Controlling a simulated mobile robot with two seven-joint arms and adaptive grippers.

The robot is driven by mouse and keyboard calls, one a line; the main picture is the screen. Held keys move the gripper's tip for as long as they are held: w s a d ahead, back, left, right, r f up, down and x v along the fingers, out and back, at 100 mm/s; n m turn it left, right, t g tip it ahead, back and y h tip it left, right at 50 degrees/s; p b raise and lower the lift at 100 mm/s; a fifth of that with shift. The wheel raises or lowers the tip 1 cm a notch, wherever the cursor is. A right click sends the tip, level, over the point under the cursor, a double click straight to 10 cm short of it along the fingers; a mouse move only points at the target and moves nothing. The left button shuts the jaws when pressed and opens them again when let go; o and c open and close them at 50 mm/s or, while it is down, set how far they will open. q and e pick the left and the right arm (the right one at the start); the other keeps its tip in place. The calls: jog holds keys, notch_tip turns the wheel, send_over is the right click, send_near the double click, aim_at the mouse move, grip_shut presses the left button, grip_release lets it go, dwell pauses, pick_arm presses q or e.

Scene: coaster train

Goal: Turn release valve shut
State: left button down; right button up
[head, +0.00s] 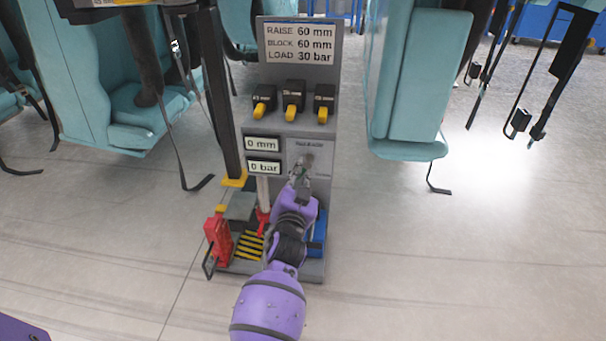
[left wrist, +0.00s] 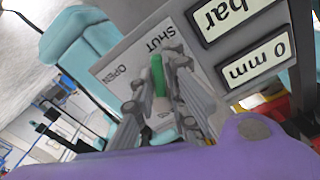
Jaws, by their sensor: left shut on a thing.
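The release valve's green handle (left wrist: 157,72) shows between my fingers in the left wrist view, on a grey panel (left wrist: 115,72) marked SHUT and OPEN. Its visible end lies close to the word SHUT. In the head view the handle (head: 308,173) is a small green patch, mostly hidden by the gripper. My left gripper (head: 302,168) is shut on the handle, at the front of the grey stand (head: 315,130); it also shows in the left wrist view (left wrist: 158,90). My right gripper is not in view.
Displays on the stand read 0 mm (head: 262,144) and 0 bar (head: 264,167). Several yellow-tipped black switches (head: 294,100) sit above. A red jack-like part (head: 218,240) stands at the lower left of the stand. Teal seats (head: 415,90) hang on both sides. Floor at right is clear.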

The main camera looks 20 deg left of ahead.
pick_arm(q)
jog(key=shift+s+r+m+p, duration=0.15)
jog(key=shift+m+p, duration=0.25)
jog(key=shift+m, duration=1.8)
jog(key=c, duration=1.8)
grip_release()
jog(key=shift+a+r, duration=0.1)
jog(key=shift+a, duration=0.1)
jog(key=v, duration=1.2)
